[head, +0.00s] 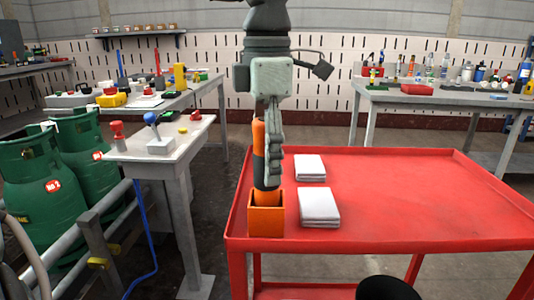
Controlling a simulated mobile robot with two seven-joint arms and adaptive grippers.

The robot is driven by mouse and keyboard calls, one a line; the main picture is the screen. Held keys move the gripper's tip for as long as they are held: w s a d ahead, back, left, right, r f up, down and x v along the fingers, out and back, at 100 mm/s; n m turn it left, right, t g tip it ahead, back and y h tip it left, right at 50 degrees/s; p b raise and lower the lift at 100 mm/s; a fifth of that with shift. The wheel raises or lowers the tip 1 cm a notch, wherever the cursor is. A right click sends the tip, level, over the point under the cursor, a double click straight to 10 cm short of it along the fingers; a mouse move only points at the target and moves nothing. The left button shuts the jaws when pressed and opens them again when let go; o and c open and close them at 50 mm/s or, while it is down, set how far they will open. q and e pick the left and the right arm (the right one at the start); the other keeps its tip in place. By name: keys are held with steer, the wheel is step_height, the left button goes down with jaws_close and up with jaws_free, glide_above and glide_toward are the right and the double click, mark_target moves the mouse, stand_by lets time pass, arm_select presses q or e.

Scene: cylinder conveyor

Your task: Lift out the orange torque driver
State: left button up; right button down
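The orange torque driver (258,135) stands nearly upright, with a dark grey section along its length. Its lower end is inside a small open orange box (266,222) at the front left corner of the red cart. My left gripper (270,180) points down right at the driver, its grey fingers overlapping the driver's right side, with the tips just above the box. One finger hides part of the driver, so I cannot tell whether the fingers close on it. My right gripper is not in view.
Two folded white cloths (319,206) lie on the red cart (420,200) right of the box; the cart's right side is clear. A grey side table (135,158) with red and blue handled items and green gas cylinders (40,190) stand left. Cluttered workbenches stand behind.

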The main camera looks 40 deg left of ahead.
arm_select(q)
jaws_close()
